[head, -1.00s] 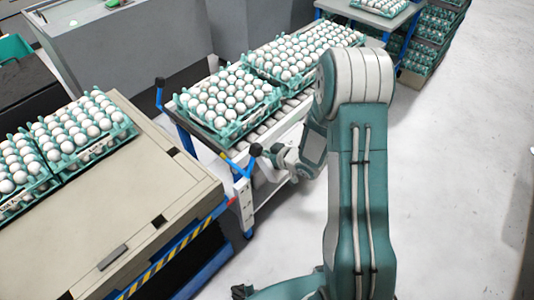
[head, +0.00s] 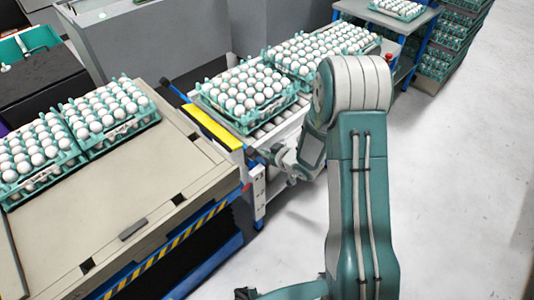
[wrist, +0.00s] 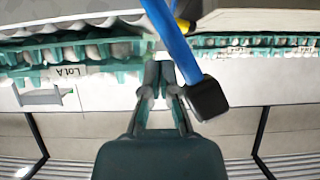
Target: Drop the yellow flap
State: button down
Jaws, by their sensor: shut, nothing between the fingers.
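The yellow flap (head: 212,127) shows as a flat yellow strip at the near end of the roller cart, in the gap beside the beige table. A small yellow part also shows in the wrist view (wrist: 182,25), mostly hidden. My gripper (head: 270,153) is just right of the flap's near end, apart from the yellow strip in the head view. In the wrist view, my gripper (wrist: 161,72) has its fingers together and empty. A blue bar (wrist: 172,42) with a black end (wrist: 208,98) runs close beside the fingertips; whether they touch is unclear.
Egg trays stand on the roller cart (head: 283,125), with the nearest tray (head: 247,124) close behind the flap. More egg trays (head: 122,136) stand on the beige table (head: 150,190). A blue-framed stand (head: 424,30) is at the back. The floor (head: 450,200) at right is clear.

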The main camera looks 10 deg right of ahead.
jog(key=shift+s+a, duration=0.2)
jog(key=shift+a, duration=0.2)
jog(key=s+d, duration=0.7)
jog(key=shift+d, duration=0.3)
dwell(0.5)
